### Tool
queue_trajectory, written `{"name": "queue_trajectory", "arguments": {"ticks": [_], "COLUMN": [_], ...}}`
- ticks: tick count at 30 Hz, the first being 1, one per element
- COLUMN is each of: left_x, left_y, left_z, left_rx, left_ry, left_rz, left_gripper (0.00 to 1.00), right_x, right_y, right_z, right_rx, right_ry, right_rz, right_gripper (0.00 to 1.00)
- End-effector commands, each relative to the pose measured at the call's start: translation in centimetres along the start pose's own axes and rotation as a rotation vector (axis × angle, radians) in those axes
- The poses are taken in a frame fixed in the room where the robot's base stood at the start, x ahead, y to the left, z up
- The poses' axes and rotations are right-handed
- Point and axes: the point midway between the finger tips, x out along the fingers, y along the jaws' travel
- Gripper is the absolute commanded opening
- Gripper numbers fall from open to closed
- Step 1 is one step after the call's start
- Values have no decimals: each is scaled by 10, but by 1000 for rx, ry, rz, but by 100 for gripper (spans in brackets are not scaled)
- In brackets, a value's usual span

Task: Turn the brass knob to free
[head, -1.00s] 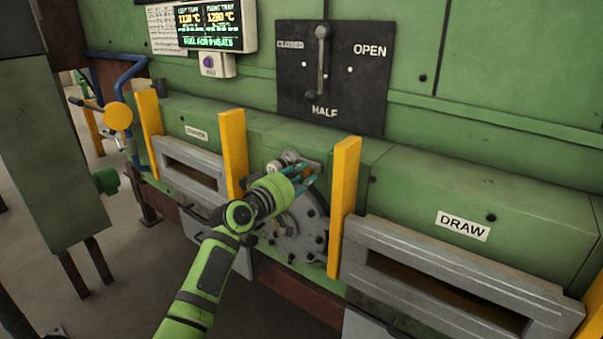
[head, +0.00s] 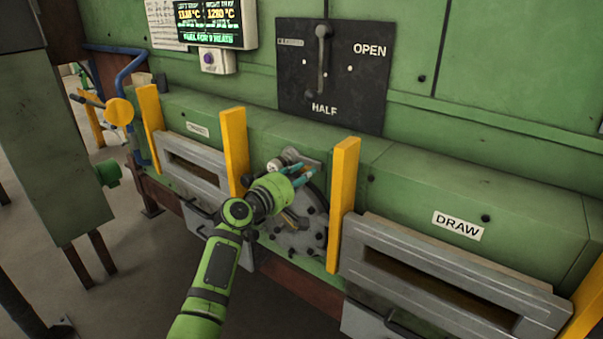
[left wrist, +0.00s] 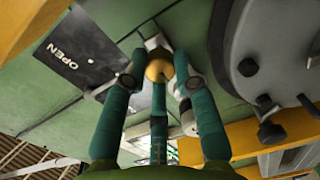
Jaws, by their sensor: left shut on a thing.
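My left gripper (head: 299,174) reaches in from the left to the round grey plate (head: 297,235) between two yellow posts. In the left wrist view, its teal fingers (left wrist: 160,78) are closed around the round brass knob (left wrist: 159,67), which sits between the fingertips. In the head view the fingers and wrist hide the knob. A grey metal fitting (head: 290,157) shows just behind the fingers. My right gripper is in neither view.
Yellow posts (head: 234,152) (head: 343,200) stand close on both sides of my left gripper. A black panel with a lever (head: 322,60) is above. The DRAW slot frame (head: 450,270) is at right. A screen (head: 213,22) hangs upper left.

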Motion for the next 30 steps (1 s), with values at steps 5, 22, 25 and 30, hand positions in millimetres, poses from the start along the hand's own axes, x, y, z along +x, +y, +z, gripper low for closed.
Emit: {"name": "queue_trajectory", "arguments": {"ticks": [5,22,25,30], "left_x": [0,0,0,-2], "left_y": [2,2,1,0], "left_z": [-1,-1,0,0], "left_rx": [-23,-24,-24,-24], "left_ry": [3,1,1,0], "left_rz": [5,3,2,1], "left_gripper": [0,52,52,52], "right_x": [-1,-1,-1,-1], "right_y": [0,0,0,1], "right_z": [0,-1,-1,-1], "right_rx": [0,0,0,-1], "right_ry": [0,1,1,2], "right_rz": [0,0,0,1], "right_gripper": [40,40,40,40]}}
